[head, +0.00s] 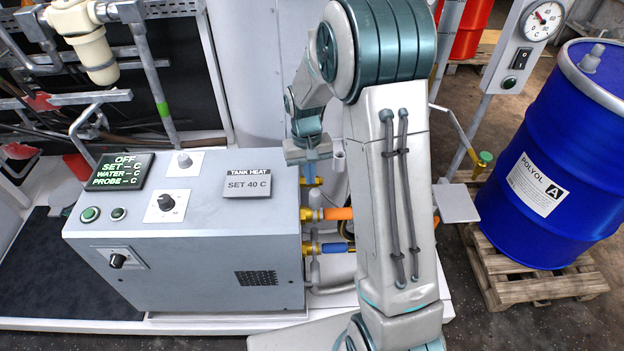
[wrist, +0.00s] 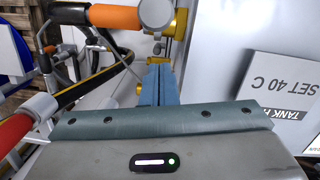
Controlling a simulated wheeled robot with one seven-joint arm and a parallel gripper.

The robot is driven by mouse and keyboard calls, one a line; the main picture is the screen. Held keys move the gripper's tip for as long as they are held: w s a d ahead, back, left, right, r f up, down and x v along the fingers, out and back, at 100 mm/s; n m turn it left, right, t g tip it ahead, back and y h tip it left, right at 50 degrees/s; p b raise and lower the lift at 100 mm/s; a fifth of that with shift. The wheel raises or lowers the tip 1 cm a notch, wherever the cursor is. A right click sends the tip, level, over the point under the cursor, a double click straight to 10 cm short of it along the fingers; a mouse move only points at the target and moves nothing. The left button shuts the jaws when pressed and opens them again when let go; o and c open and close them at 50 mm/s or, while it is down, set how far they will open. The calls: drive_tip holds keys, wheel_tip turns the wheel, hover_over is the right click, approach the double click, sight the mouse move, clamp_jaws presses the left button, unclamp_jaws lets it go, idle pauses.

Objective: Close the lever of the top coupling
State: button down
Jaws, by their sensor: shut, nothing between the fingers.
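The grey TANK HEAT unit (head: 215,270) has several brass fittings on its right side. The top coupling (head: 316,181) shows only as a bit of brass just below my gripper (head: 311,172); the gripper and arm hide most of it, and its lever cannot be made out. Below it, a coupling with an orange hose (head: 338,213) and one with a blue hose end (head: 335,248) stick out. In the wrist view my gripper (wrist: 158,68) has its blue fingers together and empty, close beside brass parts. The orange hose (wrist: 113,17) lies beyond the fingertips there.
A SET 40 C plate (head: 247,185) stands on the unit's top. A hose with a red part (wrist: 14,131) crosses the left of the wrist view. A blue drum (head: 555,170) stands on a pallet (head: 535,285) at right, beside a gauge post (head: 515,60).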

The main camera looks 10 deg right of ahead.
sight(315, 202)
drive_tip(key=shift+s, duration=1.35)
drive_tip(key=shift+f, duration=0.1)
